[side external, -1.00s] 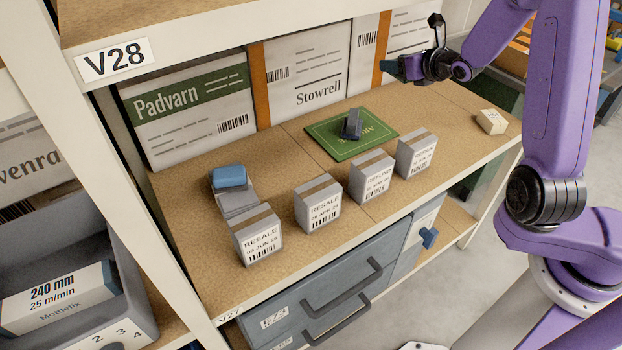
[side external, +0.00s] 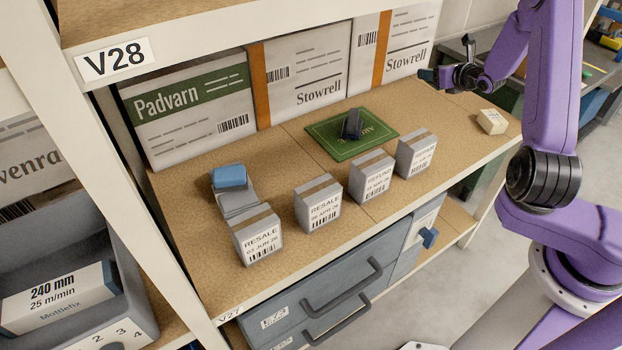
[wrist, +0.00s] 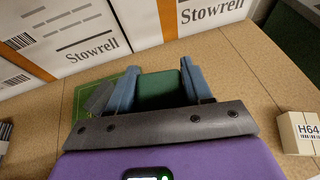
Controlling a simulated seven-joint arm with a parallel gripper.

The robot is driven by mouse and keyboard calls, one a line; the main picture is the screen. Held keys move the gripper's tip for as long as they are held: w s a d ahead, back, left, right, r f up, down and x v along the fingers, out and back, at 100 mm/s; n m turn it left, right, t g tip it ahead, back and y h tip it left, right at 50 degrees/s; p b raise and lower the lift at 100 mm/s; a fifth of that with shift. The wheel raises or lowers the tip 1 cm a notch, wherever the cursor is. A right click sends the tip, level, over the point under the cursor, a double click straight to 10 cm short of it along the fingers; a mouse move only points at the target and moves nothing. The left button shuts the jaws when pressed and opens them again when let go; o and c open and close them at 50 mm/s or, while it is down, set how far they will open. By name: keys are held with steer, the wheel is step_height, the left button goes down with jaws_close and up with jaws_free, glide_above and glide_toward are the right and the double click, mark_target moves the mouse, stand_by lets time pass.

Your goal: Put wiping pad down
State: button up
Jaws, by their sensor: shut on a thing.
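The wiping pad (wrist: 161,90) is dark green and sits between the two blue-grey fingers of my gripper (wrist: 160,72) in the wrist view. My gripper is shut on it. In the side view my gripper (side external: 434,77) is at the back right of the shelf, near the Stowrell cartons. The pad is small and dark there, and I cannot tell whether it touches the shelf board (side external: 440,108).
A green mat (side external: 335,147) with a dark upright object (side external: 352,124) lies left of my gripper. A small H64 box (side external: 491,121) stands to the right. Several grey labelled boxes (side external: 318,203) line the front. A blue block (side external: 230,176) rests at the left.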

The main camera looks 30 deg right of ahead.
steer(key=w+a+f+n+y, duration=0.3)
steer(key=w+f+n+y, duration=0.1)
steer(key=w+f, duration=0.35)
steer(key=w+a+n+g+y, duration=0.1)
steer(key=w+a+n+y, duration=0.2)
steer(key=a, duration=0.6)
steer(key=w+a+n+g+y, duration=0.1)
steer(key=w+a+n+y, duration=0.2)
steer(key=a, duration=0.6)
steer(key=n+g+y, duration=0.6)
steer(key=n+g, duration=0.4)
steer(key=g, duration=0.1)
glide_above(304, 182)
step_height(304, 182, down, 2)
steer(key=shift+f, duration=4.85)
steer(key=shift+f, duration=0.15)
steer(key=o, duration=1)
steer(key=shift+o, duration=0.2)
